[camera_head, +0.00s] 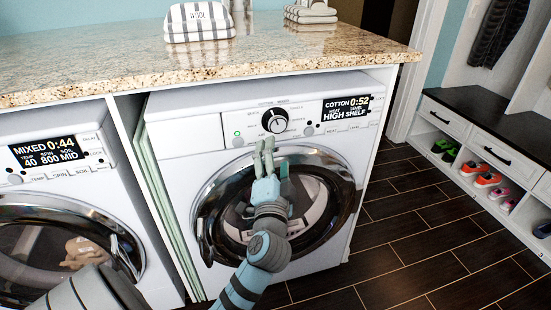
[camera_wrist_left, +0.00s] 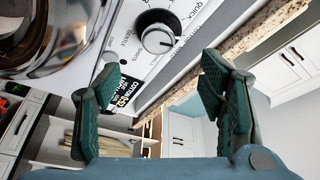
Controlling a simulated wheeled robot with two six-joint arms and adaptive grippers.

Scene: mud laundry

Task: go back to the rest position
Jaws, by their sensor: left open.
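My left gripper (camera_head: 264,158) is in front of the right washing machine (camera_head: 180,135), just below its dial (camera_head: 273,121) in the head view. The left wrist view shows its two green-padded fingers (camera_wrist_left: 160,105) apart with nothing between them. The dial also shows in the left wrist view (camera_wrist_left: 157,31), beyond the fingers and apart from them. The machine's round door (camera_head: 345,190) looks closed, with my left arm in front of it. The display (camera_head: 346,107) reads COTTON 0:52. My right gripper is not in view.
A second washing machine (camera_head: 85,158) stands at the left. A granite countertop (camera_head: 110,75) above holds folded towels (camera_head: 198,30) and more cloths (camera_head: 310,13). Dark floor (camera_head: 410,220) lies open at the right, before a shoe bench (camera_head: 500,150) with several shoes.

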